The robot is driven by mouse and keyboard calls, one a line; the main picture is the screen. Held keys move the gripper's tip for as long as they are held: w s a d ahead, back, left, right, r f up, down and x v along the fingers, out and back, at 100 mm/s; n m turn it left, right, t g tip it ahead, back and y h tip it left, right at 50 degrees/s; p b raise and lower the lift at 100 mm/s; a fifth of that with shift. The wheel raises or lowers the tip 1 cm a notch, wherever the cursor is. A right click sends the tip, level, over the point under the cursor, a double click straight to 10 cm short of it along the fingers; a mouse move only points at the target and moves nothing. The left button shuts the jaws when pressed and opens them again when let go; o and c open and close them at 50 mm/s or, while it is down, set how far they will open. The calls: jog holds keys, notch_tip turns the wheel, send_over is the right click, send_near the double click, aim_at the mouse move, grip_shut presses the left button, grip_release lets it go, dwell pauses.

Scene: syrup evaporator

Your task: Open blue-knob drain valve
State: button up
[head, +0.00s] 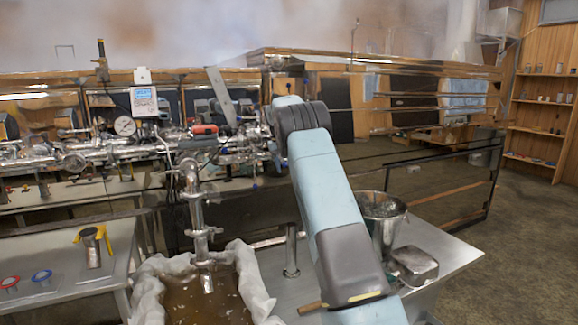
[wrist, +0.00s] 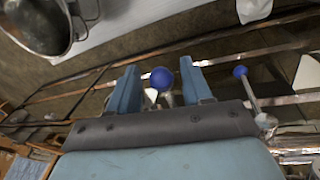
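In the wrist view, my gripper (wrist: 159,72) is open, with one light blue finger on each side. A round blue knob (wrist: 162,78) shows between the fingertips, with a small visible gap on both sides. I cannot tell how deep it sits between them. A second blue knob (wrist: 240,71) stands right of the right finger, on a metal lever that runs down to a pipe fitting (wrist: 265,121). In the head view my arm reaches to the pipework (head: 235,150), and my fingers cannot be made out there.
Metal pipes and rails run around the knobs. In the head view, a cloth-lined basin of brown liquid (head: 205,300) lies below a downward pipe (head: 196,222). A metal bucket (head: 382,215) stands on the table at right. A gauge (head: 124,126) is at left.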

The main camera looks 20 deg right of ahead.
jog(key=shift+a, duration=0.1)
jog(key=v, duration=1.3)
jog(key=shift+r, duration=0.25)
